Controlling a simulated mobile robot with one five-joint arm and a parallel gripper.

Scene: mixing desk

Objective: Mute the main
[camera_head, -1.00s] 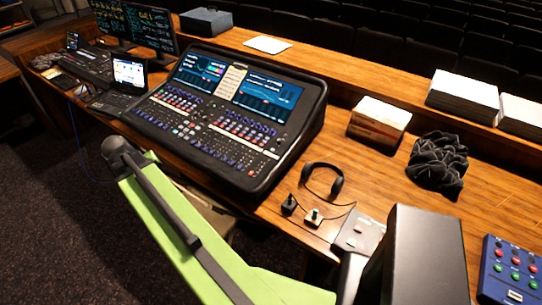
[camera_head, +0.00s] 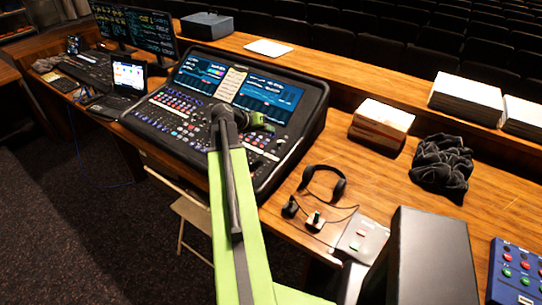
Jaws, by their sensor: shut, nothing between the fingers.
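The mixing desk (camera_head: 168,108) is a large black console on the wooden table, with rows of coloured buttons and faders under two lit screens. My arm reaches across its front, and my gripper (camera_head: 266,127), at the end of the green wrist, is over the right half of the desk. It is small in the view and looks shut and empty; I cannot tell whether it touches the desk. My arm hides part of the middle and right-hand controls. The labels are too small to read, so I cannot tell which button mutes the main.
A laptop (camera_head: 129,76) stands left of the desk. Headphones (camera_head: 325,185), a box (camera_head: 381,120), a dark crumpled cloth (camera_head: 440,165) and a blue button box (camera_head: 514,275) lie to the right. A folding chair (camera_head: 190,211) stands below the desk's front edge.

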